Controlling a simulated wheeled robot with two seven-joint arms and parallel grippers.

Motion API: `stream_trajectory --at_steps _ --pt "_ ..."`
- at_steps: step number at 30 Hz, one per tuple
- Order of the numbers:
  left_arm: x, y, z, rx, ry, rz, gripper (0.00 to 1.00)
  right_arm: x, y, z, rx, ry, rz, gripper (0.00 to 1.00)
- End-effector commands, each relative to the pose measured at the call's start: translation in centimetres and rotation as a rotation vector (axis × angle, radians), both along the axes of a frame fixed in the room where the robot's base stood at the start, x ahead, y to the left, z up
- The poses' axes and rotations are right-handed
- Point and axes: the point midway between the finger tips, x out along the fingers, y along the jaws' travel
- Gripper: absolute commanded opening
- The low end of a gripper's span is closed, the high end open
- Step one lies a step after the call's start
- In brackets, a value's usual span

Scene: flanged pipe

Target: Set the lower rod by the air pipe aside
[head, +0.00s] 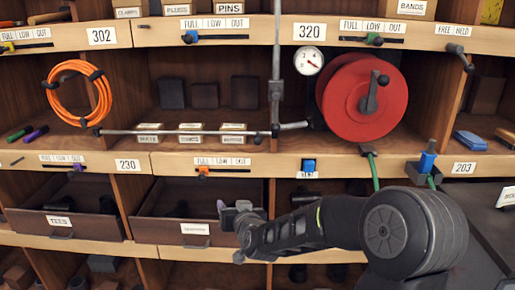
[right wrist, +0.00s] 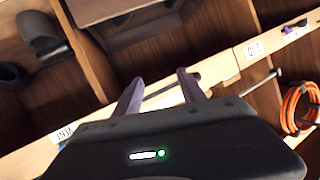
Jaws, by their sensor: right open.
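A thin grey rod (head: 185,132) lies level across the front of the middle compartment, with black holders near its ends. It also shows in part in the right wrist view (right wrist: 262,82), beside the orange hose. A grey vertical pipe (head: 277,55) runs down past the rod's right end. My right gripper (head: 228,211) is below the rod, in front of the lower drawers, apart from the rod. In the right wrist view its two purple fingers (right wrist: 160,88) are spread, with nothing held between them. My left gripper is out of view.
An orange hose coil (head: 80,93) hangs at the left. A red reel (head: 362,98) and a gauge (head: 309,61) are at the right. Small labelled boxes (head: 191,127) stand behind the rod. A dark drawer (head: 194,231) is below. Sliders sit along the shelf edges.

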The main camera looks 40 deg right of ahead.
Motion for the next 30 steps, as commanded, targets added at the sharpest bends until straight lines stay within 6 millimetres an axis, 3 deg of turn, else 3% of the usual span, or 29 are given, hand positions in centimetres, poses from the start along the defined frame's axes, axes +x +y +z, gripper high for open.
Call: stream_trajectory --at_steps 1,3,6,9,22,30 --pt "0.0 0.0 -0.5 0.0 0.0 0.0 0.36 -0.3 -2.6 4.3 -0.04 -0.085 -0.05 0.48" --pt "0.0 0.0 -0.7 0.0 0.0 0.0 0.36 -1.0 -5.1 9.1 -0.082 -0.172 -0.106 0.48" --pt "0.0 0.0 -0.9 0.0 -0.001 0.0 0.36 -2.2 -7.3 13.5 -0.122 -0.251 -0.158 0.48" --pt "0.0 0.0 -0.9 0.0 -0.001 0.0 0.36 -2.9 -8.3 15.5 -0.141 -0.285 -0.181 0.48" --pt "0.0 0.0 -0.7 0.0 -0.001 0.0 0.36 -2.5 -8.5 15.8 -0.142 -0.288 -0.183 0.48" --pt "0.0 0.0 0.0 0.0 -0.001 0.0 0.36 0.5 -9.9 15.8 -0.141 -0.286 -0.183 0.48"
